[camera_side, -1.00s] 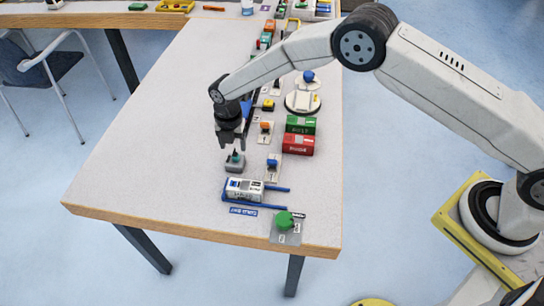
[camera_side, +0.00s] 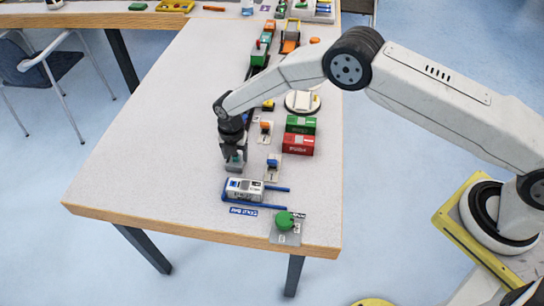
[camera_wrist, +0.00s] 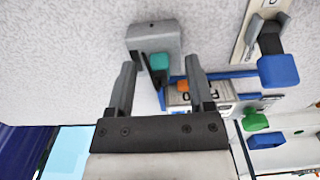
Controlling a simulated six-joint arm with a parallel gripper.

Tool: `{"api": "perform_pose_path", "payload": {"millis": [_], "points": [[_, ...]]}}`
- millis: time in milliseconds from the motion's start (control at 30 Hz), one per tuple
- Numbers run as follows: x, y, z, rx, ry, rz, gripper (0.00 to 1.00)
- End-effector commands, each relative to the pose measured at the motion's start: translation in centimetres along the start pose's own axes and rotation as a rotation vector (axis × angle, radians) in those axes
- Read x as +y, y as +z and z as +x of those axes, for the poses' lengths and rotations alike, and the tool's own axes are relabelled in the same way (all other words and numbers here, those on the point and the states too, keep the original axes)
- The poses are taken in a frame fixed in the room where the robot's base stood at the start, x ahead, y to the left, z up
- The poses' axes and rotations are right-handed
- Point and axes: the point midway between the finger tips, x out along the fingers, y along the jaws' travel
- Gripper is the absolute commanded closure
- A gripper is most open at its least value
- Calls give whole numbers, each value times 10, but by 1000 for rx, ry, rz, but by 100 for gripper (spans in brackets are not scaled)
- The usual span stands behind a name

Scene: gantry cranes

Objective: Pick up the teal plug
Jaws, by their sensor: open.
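The small teal plug (camera_wrist: 160,60) sits at a grey block (camera_wrist: 140,34) on the table, with a dark wedge-shaped piece beside it. In the side view the grey block (camera_side: 235,168) is directly below my gripper, and the teal plug (camera_side: 237,157) shows between the fingers. My gripper (camera_wrist: 161,66) is open and points down, one finger on each side of the plug in the wrist view. I cannot tell whether either finger touches the plug.
A white labelled block (camera_side: 243,189) with blue rails lies just in front. A green knob (camera_side: 284,219) on a grey plate is near the front edge. Green (camera_side: 300,125) and red (camera_side: 298,144) containers stand to the right. The table left of my gripper is clear.

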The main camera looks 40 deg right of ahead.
Motion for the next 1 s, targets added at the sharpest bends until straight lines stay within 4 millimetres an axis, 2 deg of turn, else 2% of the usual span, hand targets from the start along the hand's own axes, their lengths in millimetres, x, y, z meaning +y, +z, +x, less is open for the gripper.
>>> {"api": "perform_pose_path", "payload": {"millis": [67, 100, 267, 300, 767, 1000], "points": [[0, 0, 0, 0, 0, 0, 32], [0, 0, 0, 0, 0, 0, 36], [0, 0, 0, 0, 0, 0, 86], [0, 0, 0, 0, 0, 0, 99], [0, 0, -2, 0, 0, 0, 100], [1, 0, -16, -1, 2, 0, 100]]}}
